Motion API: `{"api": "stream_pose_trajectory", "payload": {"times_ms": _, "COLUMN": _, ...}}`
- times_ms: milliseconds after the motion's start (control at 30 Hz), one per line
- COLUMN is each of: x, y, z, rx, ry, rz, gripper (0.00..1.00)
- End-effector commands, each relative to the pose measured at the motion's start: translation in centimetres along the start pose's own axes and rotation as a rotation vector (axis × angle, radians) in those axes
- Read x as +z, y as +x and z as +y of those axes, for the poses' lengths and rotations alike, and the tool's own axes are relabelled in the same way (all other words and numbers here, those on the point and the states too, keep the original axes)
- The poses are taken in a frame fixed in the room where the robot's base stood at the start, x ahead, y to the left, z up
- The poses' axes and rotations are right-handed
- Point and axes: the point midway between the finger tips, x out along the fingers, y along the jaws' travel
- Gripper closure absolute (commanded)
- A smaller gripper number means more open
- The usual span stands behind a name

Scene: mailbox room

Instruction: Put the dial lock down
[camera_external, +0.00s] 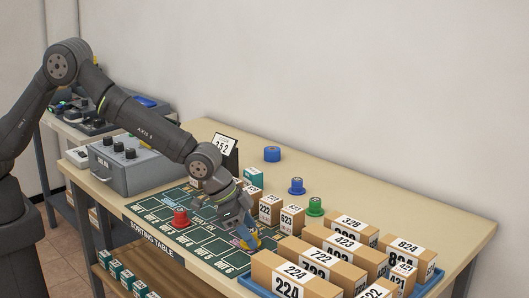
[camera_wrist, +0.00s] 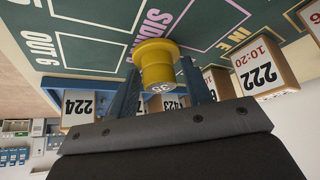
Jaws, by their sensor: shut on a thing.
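A yellow dial lock (camera_wrist: 156,62) with a round flange and a white numbered face sits between the two blue fingers of my gripper (camera_wrist: 159,76) in the wrist view. My gripper is shut on it. In the external view my gripper (camera_external: 247,238) points down low over the front right part of the green sorting mat (camera_external: 203,239), beside the boxes, and mostly hides the lock. I cannot tell whether the lock touches the mat.
A red dial lock (camera_external: 181,218) stands on the mat. Two blue locks (camera_external: 272,154) (camera_external: 297,186) and a green one (camera_external: 315,207) stand farther back on the table. Numbered boxes (camera_external: 312,262) crowd a blue tray (camera_external: 256,288) at right. A grey control box (camera_external: 128,165) is at left.

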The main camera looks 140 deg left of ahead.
Motion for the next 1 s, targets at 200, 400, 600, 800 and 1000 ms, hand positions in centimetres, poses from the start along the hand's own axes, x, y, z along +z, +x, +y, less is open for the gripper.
{"api": "stream_pose_trajectory", "payload": {"times_ms": 200, "x": 0.2, "y": 0.3, "z": 0.0, "rx": 0.000, "ry": 0.000, "rz": -0.001, "gripper": 0.47}}
{"api": "stream_pose_trajectory", "payload": {"times_ms": 400, "x": 0.2, "y": 0.3, "z": 0.0, "rx": 0.000, "ry": 0.000, "rz": -0.001, "gripper": 0.33}}
{"api": "stream_pose_trajectory", "payload": {"times_ms": 600, "x": 0.0, "y": 0.1, "z": 0.0, "rx": 0.000, "ry": 0.000, "rz": 0.000, "gripper": 0.33}}
{"api": "stream_pose_trajectory", "payload": {"times_ms": 800, "x": -0.1, "y": -2.1, "z": 0.0, "rx": 0.000, "ry": 0.000, "rz": 0.003, "gripper": 0.33}}
{"api": "stream_pose_trajectory", "payload": {"times_ms": 1000, "x": -0.1, "y": -6.0, "z": 0.0, "rx": 0.000, "ry": 0.000, "rz": 0.003, "gripper": 0.33}}
